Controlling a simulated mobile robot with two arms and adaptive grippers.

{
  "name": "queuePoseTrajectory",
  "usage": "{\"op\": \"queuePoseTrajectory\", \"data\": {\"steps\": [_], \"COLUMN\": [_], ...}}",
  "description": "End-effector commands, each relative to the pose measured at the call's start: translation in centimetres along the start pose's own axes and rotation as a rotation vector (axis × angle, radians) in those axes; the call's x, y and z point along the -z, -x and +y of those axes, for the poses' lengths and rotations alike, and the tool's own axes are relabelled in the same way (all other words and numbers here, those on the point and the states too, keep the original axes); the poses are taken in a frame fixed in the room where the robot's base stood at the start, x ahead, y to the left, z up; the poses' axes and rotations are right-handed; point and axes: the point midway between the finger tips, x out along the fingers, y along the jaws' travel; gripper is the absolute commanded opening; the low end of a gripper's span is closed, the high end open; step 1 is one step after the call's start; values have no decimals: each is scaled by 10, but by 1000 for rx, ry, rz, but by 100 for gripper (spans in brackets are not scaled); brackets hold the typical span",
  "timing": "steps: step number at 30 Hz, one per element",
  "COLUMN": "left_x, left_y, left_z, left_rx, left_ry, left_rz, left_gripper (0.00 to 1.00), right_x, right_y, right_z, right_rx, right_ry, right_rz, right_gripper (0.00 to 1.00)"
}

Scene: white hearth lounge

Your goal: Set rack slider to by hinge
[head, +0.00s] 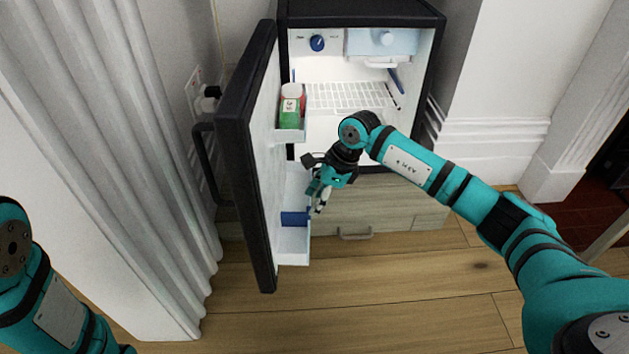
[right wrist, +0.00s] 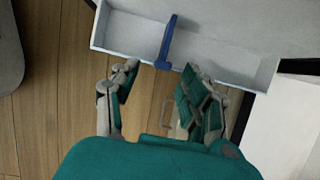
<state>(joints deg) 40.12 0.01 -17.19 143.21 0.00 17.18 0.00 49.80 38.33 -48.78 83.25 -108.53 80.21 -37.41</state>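The rack slider is a blue divider (head: 295,218) in the white lower rack (head: 293,246) on the inside of the open fridge door (head: 262,150). In the right wrist view, the blue slider (right wrist: 168,44) stands partway along the rack (right wrist: 228,58), with empty space on both sides. My right gripper (head: 320,204) is beside the rack's open side. In the right wrist view, its two fingers (right wrist: 160,80) are spread apart, one on each side of the slider's near end, with nothing visible between them. My left arm shows at lower left, but its gripper is out of view.
The small black fridge (head: 432,75) has its door swung open to the left, with a handle on the outside. An upper door rack holds a green and a red-and-white container (head: 290,110). A wooden drawer (head: 390,200) is below the fridge. Curtains stand left; the front floor is clear.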

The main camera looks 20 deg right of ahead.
Motion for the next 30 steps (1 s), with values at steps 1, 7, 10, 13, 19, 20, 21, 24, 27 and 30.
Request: {"op": "queuePoseTrajectory", "data": {"steps": [1,7,10,13,19,20,21,24,27,30], "left_x": [-3,-10,-14,-17,-23,-22,-22,-22,-23,-23], "left_y": [-10,-31,-40,-49,-67,-64,-63,-65,-66,-68], "left_z": [-2,-6,-8,-10,-14,-13,-13,-13,-14,-14], "left_rx": [0,0,0,0,0,0,0,0,0,0], "left_ry": [0,0,0,0,0,0,0,0,0,0], "left_rz": [1,1,1,0,0,0,0,0,0,0], "left_gripper": [89,89,89,89,89,89,89,89,89,89], "right_x": [-2,-2,-2,-2,-2,-4,-9,-21,-31,-39], "right_y": [16,56,76,95,136,129,123,117,113,110], "right_z": [-1,-1,-1,0,-1,5,11,25,38,49], "right_rx": [3,4,3,3,3,-12,-31,-71,-107,-139], "right_ry": [1,1,0,1,1,2,2,-2,-7,-12], "right_rz": [0,1,1,0,-1,-10,-26,-64,-98,-126], "right_gripper": [46,46,46,46,46,46,46,46,46,46]}}
